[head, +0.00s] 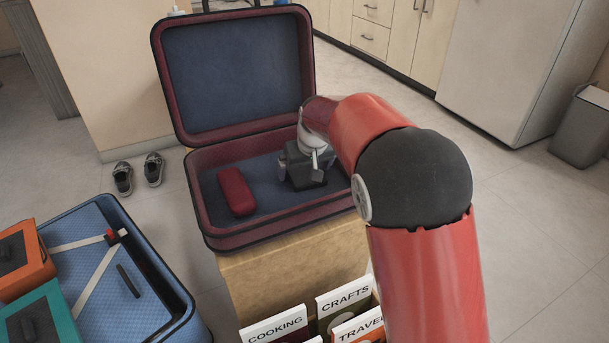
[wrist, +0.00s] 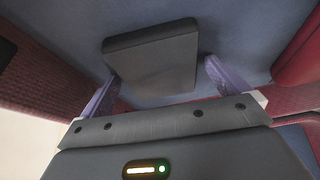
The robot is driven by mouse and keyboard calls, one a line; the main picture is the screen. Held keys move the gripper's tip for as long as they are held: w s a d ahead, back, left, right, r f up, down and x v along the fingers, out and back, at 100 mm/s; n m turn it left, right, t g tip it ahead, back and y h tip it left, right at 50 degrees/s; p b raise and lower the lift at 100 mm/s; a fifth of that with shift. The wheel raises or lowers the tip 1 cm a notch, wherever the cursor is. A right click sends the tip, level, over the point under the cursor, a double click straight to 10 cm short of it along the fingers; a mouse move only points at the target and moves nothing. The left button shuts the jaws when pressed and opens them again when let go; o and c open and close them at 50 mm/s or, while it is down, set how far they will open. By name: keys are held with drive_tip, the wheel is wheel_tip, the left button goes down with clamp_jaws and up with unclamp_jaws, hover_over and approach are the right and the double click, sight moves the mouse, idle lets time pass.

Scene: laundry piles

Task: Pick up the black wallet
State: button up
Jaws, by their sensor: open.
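The black wallet (wrist: 155,50) lies on the blue lining of the open suitcase, in the upper middle of the wrist view. My gripper (wrist: 160,75) is open, with one purple finger on each side of the wallet's near part. I cannot tell whether either finger touches it. In the head view my gripper (head: 305,170) reaches down into the suitcase's right half, and its dark body largely hides the wallet there.
A red case (head: 236,192) lies left of my gripper in the maroon suitcase (head: 285,225), whose lid stands open behind. The suitcase rests on a wooden stand (head: 290,270) with books in front. A blue suitcase (head: 165,315) is at the lower left.

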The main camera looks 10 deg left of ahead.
drive_tip(key=c, duration=1)
drive_tip(key=shift+o, duration=0.2)
